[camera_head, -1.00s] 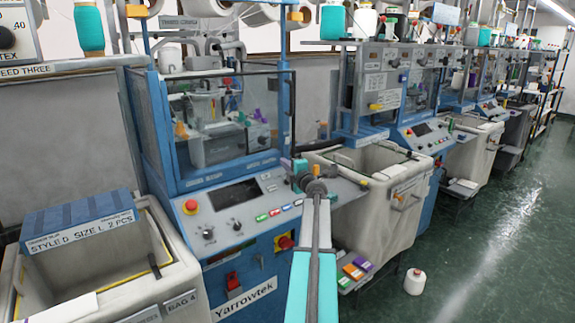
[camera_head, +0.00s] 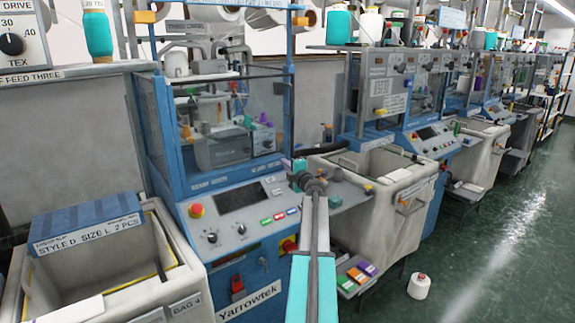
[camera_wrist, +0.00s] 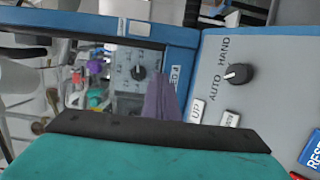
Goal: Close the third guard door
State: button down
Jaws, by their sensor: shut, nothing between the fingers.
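The machine in front of me has a label reading THREE and a blue frame. Its clear guard door (camera_head: 222,125) shows in the head view, with a dark top rail below the upper crossbar. I cannot tell how far it is open. My gripper (camera_head: 296,166) is at the right end of the machine's control panel, in front of the frame's right post. In the wrist view my gripper (camera_wrist: 162,98) shows as a purple finger over the blue frame edge, beside the panel. It is shut and empty. I cannot tell whether it touches the frame.
The control panel (camera_head: 235,215) has a red stop button, a screen and coloured buttons. A bin (camera_head: 200,265) stands at the left and another bin (camera_head: 395,225) at the right. The aisle at the right is clear.

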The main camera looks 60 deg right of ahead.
jog(key=shift+s+a, duration=0.1)
jog(key=shift+a, duration=0.05)
jog(key=s+d+b+v, duration=0.1)
jog(key=v, duration=1.2)
jog(key=shift+s, duration=0.25)
jog(key=shift+d+f, duration=0.1)
jog(key=shift+d, duration=0.05)
